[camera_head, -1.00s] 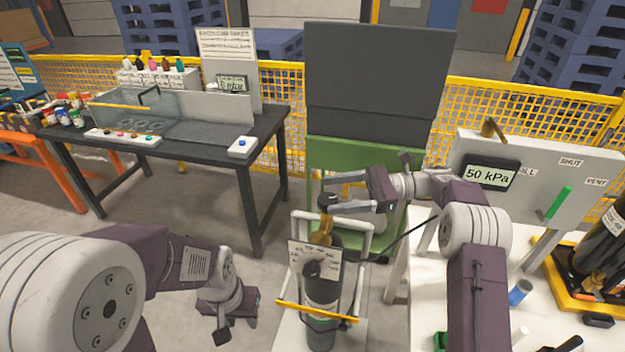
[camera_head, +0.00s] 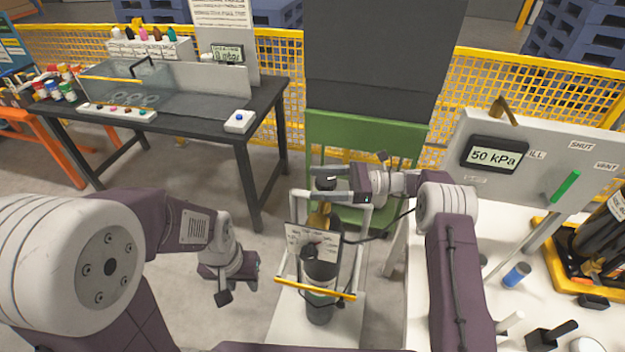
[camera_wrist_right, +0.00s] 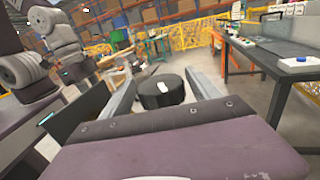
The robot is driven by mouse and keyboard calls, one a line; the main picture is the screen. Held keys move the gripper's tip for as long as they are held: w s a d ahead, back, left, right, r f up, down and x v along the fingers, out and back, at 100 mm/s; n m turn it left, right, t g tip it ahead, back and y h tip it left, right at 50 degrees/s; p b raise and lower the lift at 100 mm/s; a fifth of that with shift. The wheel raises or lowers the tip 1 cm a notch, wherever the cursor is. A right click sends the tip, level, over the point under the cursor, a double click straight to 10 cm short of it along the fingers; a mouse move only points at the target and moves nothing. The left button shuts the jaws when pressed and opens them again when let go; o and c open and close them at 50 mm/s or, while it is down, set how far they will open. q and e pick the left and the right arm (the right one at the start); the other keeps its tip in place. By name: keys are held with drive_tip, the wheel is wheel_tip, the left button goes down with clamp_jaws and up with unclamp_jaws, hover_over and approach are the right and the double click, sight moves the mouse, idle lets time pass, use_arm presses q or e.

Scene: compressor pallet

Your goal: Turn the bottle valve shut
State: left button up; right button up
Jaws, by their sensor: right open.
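The gas bottle (camera_head: 320,290) is dark grey and stands upright in a white frame, with a brass valve (camera_head: 320,217) and a black round knob (camera_head: 326,183) on top. My right gripper (camera_head: 317,184) is open at knob height, one finger on each side of the knob. In the right wrist view the knob (camera_wrist_right: 162,92), with a white mark on top, sits between the two spread fingers (camera_wrist_right: 160,88); I cannot tell whether they touch it. My left gripper (camera_head: 238,283) hangs low to the left of the bottle, apart from it; its finger opening is unclear.
A yellow bar (camera_head: 315,288) crosses the frame's front. On the right, a grey panel with a 50 kPa display (camera_head: 495,154) and green lever (camera_head: 566,186) stands by a white table (camera_head: 450,225). A green stand (camera_head: 350,135) is behind the bottle; a black workbench (camera_head: 190,122) is left.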

sight(319, 175)
drive_tip(key=shift+a+f, duration=0.1)
drive_tip(key=shift+a, duration=0.95)
drive_tip(key=c, duration=1.4)
drive_tip(key=shift+o, duration=0.2)
drive_tip(key=shift+w+r+m+t+p, duration=0.1)
drive_tip(key=shift+m+t+p, duration=0.4)
drive_tip(key=shift+t+p, duration=0.15)
drive_tip(key=shift+w+r+m+t+p, duration=0.1)
drive_tip(key=shift+m+t+p, duration=0.4)
drive_tip(key=shift+t, duration=0.25)
drive_tip(key=m+t+h, duration=0.2)
drive_tip(key=m+t, duration=0.1)
drive_tip(key=t, duration=0.1)
drive_tip(key=w+m+t+h+b, duration=0.1)
drive_tip(key=m+t+h, duration=0.1)
drive_tip(key=t, duration=0.2)
drive_tip(key=w+d+m+t+h, duration=0.1)
drive_tip(key=m+t+h, duration=0.1)
drive_tip(key=m+t, duration=0.1)
drive_tip(key=shift+w+f+m+t+b, duration=0.15)
drive_tip(key=shift+f+m+t+b, duration=0.2)
drive_tip(key=shift+t, duration=0.15)
drive_tip(key=shift+w+d+r+m+t+h+b, duration=0.1)
drive_tip(key=shift+d+m+t+h+b, duration=0.1)
drive_tip(key=shift+m+t+h, duration=0.25)
drive_tip(key=shift+w+d+m+t+h+b, duration=0.1)
drive_tip(key=shift+m+t+h+b, duration=0.15)
drive_tip(key=shift+h, duration=0.3)
